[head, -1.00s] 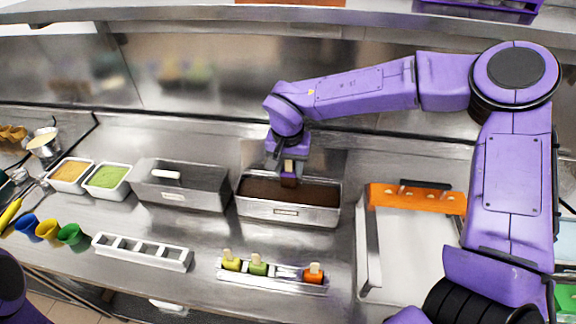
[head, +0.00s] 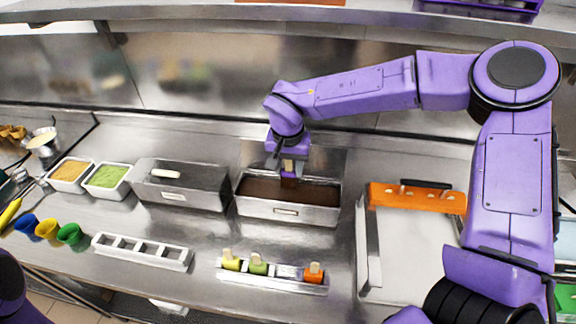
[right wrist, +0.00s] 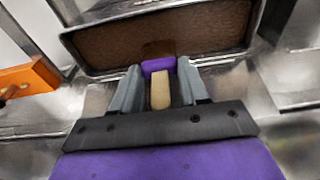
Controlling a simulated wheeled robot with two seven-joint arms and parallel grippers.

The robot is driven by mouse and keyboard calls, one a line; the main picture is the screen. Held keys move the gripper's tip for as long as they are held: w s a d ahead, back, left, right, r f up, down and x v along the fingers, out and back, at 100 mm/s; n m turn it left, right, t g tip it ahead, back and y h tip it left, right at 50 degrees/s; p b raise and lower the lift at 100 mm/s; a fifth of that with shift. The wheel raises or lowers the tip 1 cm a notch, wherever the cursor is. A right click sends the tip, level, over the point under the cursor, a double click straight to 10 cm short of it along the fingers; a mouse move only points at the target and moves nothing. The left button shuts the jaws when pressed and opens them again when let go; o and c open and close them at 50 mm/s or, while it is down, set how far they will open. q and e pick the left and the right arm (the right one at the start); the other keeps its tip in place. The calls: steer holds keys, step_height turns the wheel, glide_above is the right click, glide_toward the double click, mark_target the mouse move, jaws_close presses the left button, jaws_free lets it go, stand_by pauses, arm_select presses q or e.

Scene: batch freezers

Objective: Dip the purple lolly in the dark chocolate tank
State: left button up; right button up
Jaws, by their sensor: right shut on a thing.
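The dark chocolate tank (head: 286,212) is an open steel tub at the middle of the counter, with dark brown chocolate (head: 255,188) in it. My right gripper (head: 288,166) is above the tank, pointing down, shut on the lolly's pale stick (right wrist: 160,93). The purple lolly (right wrist: 158,66) shows just beyond the fingertips in the right wrist view. Its upper end is purple and the part beyond looks brown. In the head view the lolly's visible part looks brown, at the chocolate; I cannot tell how deep it sits. My left gripper is out of view.
A lidded steel tank (head: 182,190) stands left of the chocolate tank. A holder (head: 272,280) with yellow, green and orange lollies is in front. A white slotted rack (head: 142,252) lies front left. A tray with an orange bar (head: 415,198) is at right.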

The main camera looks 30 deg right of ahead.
steer(key=shift+r, duration=0.1)
stand_by(0.3)
steer(key=shift+r, duration=2.4)
